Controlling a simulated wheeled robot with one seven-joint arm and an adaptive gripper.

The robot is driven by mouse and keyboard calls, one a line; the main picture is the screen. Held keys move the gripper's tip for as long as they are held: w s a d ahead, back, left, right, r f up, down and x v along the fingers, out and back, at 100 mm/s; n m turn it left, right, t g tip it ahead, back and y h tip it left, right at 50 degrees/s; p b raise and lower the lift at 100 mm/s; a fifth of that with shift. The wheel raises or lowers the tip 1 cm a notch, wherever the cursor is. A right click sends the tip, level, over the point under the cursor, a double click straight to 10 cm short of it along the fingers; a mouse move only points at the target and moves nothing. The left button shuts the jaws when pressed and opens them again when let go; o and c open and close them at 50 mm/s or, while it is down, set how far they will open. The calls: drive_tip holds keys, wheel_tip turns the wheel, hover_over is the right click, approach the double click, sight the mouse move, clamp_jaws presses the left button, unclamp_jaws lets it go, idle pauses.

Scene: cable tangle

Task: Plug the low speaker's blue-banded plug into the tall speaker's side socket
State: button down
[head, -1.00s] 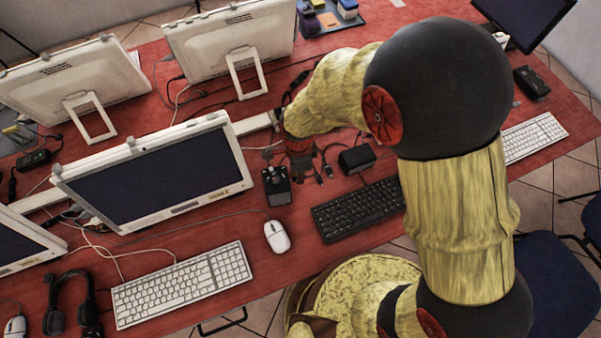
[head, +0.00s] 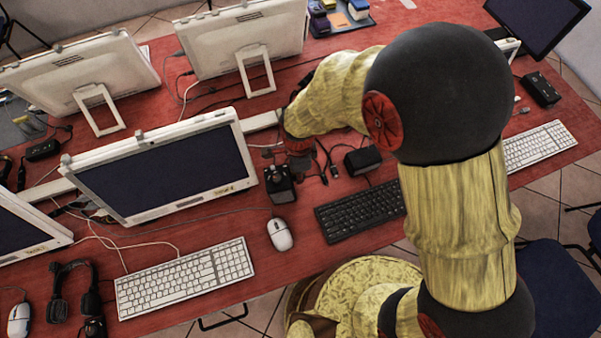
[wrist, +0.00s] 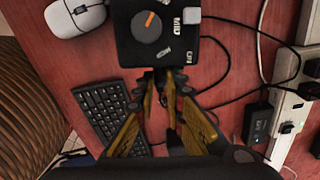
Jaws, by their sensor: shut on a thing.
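A black box with an orange-marked knob and white lettering (wrist: 160,32) fills the top middle of the wrist view. A second black box (head: 362,160) stands behind the black keyboard; which is the low speaker, I cannot tell. My gripper (wrist: 164,82) is shut on a small dark piece, apparently the plug, right at the knobbed box's near side. The fingers hide most of it. Neither a blue band nor the socket is visible.
A white power strip (wrist: 290,115) and a black adapter (wrist: 257,124) lie right in the wrist view. Loose dark cables (wrist: 232,75) curve beside my fingers. The black keyboard (head: 360,206) and white mouse (head: 280,234) are close by. A monitor (head: 160,170) stands left.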

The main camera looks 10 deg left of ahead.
drive_tip(key=shift+s+f, duration=0.15)
drive_tip(key=c, duration=2.1)
unclamp_jaws()
drive_tip(key=shift+o, duration=1.1)
drive_tip(key=shift+o, duration=0.4)
drive_tip(key=shift+a, duration=0.1)
